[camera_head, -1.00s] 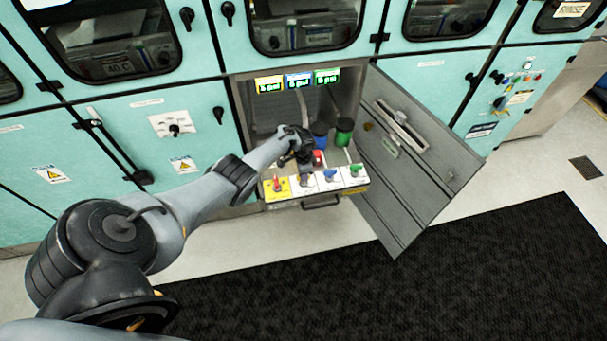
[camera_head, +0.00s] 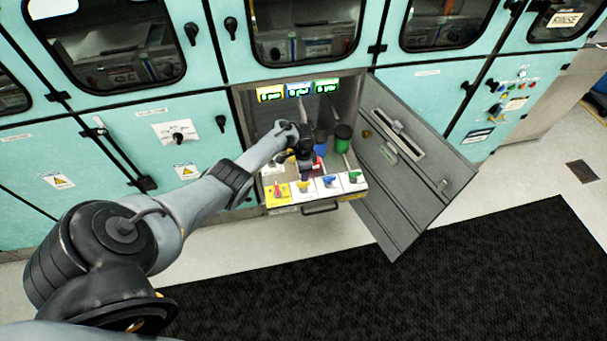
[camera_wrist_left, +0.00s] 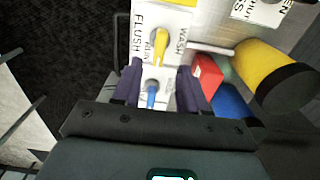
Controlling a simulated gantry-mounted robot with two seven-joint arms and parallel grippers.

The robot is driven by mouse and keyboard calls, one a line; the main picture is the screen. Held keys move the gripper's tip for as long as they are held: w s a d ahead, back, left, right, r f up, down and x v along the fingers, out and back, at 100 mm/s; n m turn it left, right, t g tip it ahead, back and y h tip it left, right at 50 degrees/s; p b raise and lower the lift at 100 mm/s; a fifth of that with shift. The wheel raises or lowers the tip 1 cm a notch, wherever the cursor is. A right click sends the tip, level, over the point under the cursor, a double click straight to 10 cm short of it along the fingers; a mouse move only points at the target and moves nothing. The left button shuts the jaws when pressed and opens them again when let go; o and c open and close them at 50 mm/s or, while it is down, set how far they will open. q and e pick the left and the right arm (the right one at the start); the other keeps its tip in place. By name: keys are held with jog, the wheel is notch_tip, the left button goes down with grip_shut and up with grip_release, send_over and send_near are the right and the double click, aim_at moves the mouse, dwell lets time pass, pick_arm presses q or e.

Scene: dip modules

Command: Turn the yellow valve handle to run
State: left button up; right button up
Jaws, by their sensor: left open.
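The yellow valve handle (camera_head: 303,185) stands on a white labelled plate on the pulled-out valve panel, between a red handle (camera_head: 277,189) and a blue handle (camera_head: 328,181). My right gripper is not in view.
A green handle (camera_head: 354,176) is at the panel's right end. The open grey cabinet door (camera_head: 410,170) stands to the right. Lit displays (camera_head: 298,89) hang above.

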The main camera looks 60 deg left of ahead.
aim_at(303, 184)
pick_arm(q)
jog(key=shift+r+p, duration=0.7)
jog(key=shift+r, duration=1.4)
jog(key=s+d+r+t+y, duration=0.1)
jog(key=s+d+r, duration=0.1)
jog(key=s+d, duration=0.5)
jog(key=s+d+r+t, duration=0.1)
jog(key=s+d+r, duration=0.15)
jog(key=d, duration=0.95)
jog(key=s+d+r+t+y, duration=0.1)
jog(key=s+d, duration=0.4)
jog(key=d, duration=0.4)
jog(key=s+d+r+n+h, duration=0.2)
jog(key=s+d+r, duration=0.4)
jog(key=d+r, duration=0.15)
notch_tip(303, 184, up, 19)
jog(key=p, duration=1.7)
jog(key=shift+s+a+f+t+p, duration=0.2)
jog(key=shift+s+a+t+p, duration=0.1)
jog(key=shift+a, duration=0.1)
